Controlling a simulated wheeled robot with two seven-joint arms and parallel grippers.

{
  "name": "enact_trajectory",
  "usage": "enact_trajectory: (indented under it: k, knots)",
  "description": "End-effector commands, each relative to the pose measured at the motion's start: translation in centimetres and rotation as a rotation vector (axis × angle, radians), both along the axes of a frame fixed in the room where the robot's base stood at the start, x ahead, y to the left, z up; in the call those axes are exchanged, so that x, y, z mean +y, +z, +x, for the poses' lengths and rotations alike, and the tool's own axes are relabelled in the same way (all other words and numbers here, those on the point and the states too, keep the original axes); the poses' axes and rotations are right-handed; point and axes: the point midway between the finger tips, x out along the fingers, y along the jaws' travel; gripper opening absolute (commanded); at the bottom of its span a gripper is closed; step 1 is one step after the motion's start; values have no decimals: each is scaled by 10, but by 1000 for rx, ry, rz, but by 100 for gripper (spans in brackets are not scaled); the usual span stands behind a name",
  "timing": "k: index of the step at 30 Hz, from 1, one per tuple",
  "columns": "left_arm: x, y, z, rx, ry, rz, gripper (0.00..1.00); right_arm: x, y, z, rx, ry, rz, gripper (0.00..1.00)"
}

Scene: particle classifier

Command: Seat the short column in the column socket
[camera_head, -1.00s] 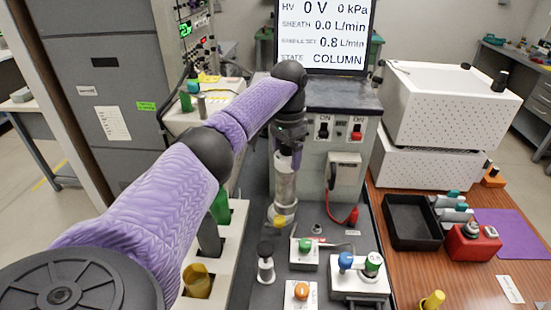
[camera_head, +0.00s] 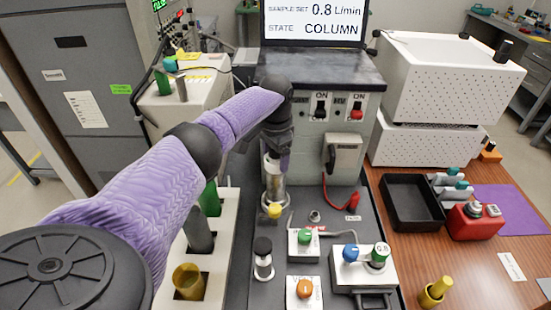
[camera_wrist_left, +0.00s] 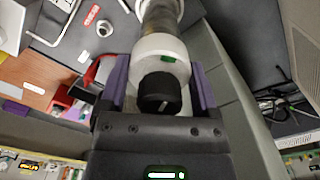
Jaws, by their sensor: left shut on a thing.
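The short column (camera_head: 273,178) is a pale metallic cylinder standing about upright below my left gripper (camera_head: 276,148), at the front of the grey instrument. My left gripper is shut on its top end. In the left wrist view, the purple fingers of my left gripper (camera_wrist_left: 160,88) flank the column's white collar (camera_wrist_left: 160,55) and black top knob. The metal body (camera_wrist_left: 160,13) runs out of the top of that view. A yellow piece (camera_head: 274,211) sits at the column's foot. The socket is hidden under the column, so I cannot tell whether the column is fully seated.
A white rack (camera_head: 225,248) with green, grey and yellow cylinders stands left of the column. A black-topped post (camera_head: 263,256), a green-knob box (camera_head: 304,243) and a blue-and-green valve block (camera_head: 362,268) stand in front. A black tray (camera_head: 412,204) lies right.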

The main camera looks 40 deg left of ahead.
Motion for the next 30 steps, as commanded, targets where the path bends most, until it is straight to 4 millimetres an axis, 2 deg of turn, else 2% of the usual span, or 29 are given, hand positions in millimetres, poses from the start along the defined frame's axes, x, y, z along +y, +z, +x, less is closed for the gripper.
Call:
enact_trajectory:
  k: [11, 12, 15, 23, 26, 30]
  knots:
    - [0, -5, 1, -4, 1, -1, 0, 4, -2, -1, 1, -2, 6, 100]
    - [0, -6, 0, -2, 1, 0, 82, 4, -2, -1, 1, -2, 6, 100]
    - [0, -6, 0, -2, 1, 0, 100, 5, -2, -1, 1, -3, 7, 100]
    - [0, 0, 0, -3, 1, -1, 100, 5, 1, 0, 0, -3, 8, 100]
    - [0, 22, 1, -6, 0, -1, 100, 5, 9, 0, -2, -2, 8, 100]
    - [0, 64, 1, -7, 2, 0, 100, 5, 19, 2, -5, -1, 9, 100]
